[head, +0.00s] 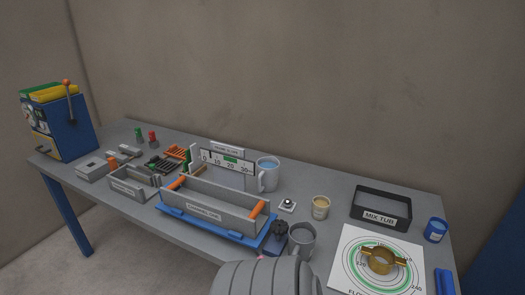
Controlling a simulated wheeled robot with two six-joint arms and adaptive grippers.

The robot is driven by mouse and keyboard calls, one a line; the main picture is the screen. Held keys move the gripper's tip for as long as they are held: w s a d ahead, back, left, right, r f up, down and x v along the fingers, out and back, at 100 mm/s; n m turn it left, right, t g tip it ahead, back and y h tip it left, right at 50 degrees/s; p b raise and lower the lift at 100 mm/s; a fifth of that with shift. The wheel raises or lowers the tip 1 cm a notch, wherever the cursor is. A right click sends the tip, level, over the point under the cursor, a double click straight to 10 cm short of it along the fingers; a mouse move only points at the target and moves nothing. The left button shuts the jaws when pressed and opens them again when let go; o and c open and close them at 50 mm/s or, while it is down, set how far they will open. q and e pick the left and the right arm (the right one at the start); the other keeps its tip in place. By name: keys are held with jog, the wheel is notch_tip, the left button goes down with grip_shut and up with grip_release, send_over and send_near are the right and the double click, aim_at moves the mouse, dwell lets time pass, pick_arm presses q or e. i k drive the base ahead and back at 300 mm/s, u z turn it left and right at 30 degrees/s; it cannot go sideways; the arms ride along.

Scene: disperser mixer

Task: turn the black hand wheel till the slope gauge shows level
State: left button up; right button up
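The black hand wheel (279,228) sits at the right front corner of a blue base plate (212,229), low beside the trough. A long grey trough (215,206) with orange ends rests on this plate. The slope gauge (228,162) is a white scale strip with 0, 10, 20 and 30 and a green band, standing behind the trough. Its pointer is too small to make out, so the reading cannot be told.
A beige cup (321,207), black mix tub (381,206) and flow chart sheet (350,277) with a brass ring (381,262) lie to the right.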

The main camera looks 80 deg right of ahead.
aim_at(281, 228)
jog(key=k, duration=0.85)
jog(key=z, duration=0.3)
